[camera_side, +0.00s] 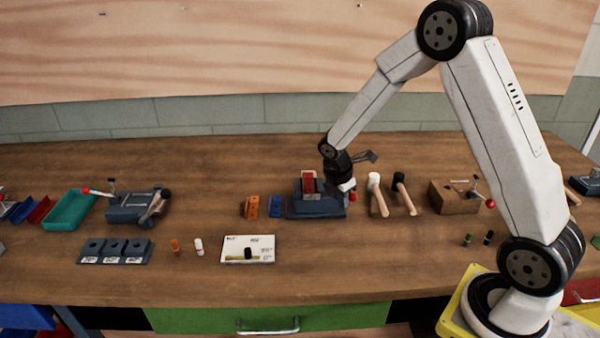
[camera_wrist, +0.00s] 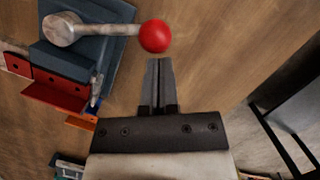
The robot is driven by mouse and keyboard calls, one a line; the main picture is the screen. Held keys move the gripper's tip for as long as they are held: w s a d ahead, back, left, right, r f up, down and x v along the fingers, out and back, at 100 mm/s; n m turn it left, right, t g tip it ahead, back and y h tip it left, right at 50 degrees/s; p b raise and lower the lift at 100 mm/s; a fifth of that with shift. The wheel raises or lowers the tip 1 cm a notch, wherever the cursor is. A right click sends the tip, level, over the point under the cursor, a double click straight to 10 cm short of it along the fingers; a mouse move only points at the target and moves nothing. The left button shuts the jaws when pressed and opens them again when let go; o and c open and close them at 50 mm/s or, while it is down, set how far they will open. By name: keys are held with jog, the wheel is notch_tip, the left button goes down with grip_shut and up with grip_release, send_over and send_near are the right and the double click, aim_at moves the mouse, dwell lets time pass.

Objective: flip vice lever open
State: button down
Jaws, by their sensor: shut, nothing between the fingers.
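The vice (camera_side: 318,208) is a blue-grey block on the bench, with a red part (camera_side: 309,183) in its top. In the wrist view the vice (camera_wrist: 112,62) fills the upper left. Its lever (camera_wrist: 105,30) is a grey metal arm running right from a round pivot to a red ball knob (camera_wrist: 155,36). The knob also shows at the vice's right side in the side view (camera_side: 353,197). My gripper (camera_wrist: 158,62) is shut and empty, its fingertips just below the knob in the wrist view. I cannot tell whether they touch it. In the side view my gripper (camera_side: 348,187) partly hides the vice.
Two mallets (camera_side: 375,191) (camera_side: 401,190) lie close to the right of the vice. A wooden block with a red-knobbed clamp (camera_side: 447,198) stands farther right. Orange (camera_side: 252,206) and blue (camera_side: 275,207) parts lie to the left.

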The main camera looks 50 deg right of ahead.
aim_at(356, 197)
jog(key=shift+s+d+n, duration=0.4)
jog(key=shift+d+n, duration=0.2)
jog(key=shift+n, duration=0.1)
dwell(0.6)
jog(key=shift+s+d+n+t, duration=0.25)
jog(key=shift+d+n, duration=0.2)
jog(key=shift+n, duration=0.15)
jog(key=shift+s+d+n+t, duration=0.25)
jog(key=shift+d+n, duration=0.2)
jog(key=shift+n, duration=0.15)
jog(key=d+n, duration=0.3)
jog(key=d, duration=0.5)
jog(key=shift+w+n+t, duration=0.35)
jog(key=shift+n+t, duration=0.05)
jog(key=shift+d, duration=0.1)
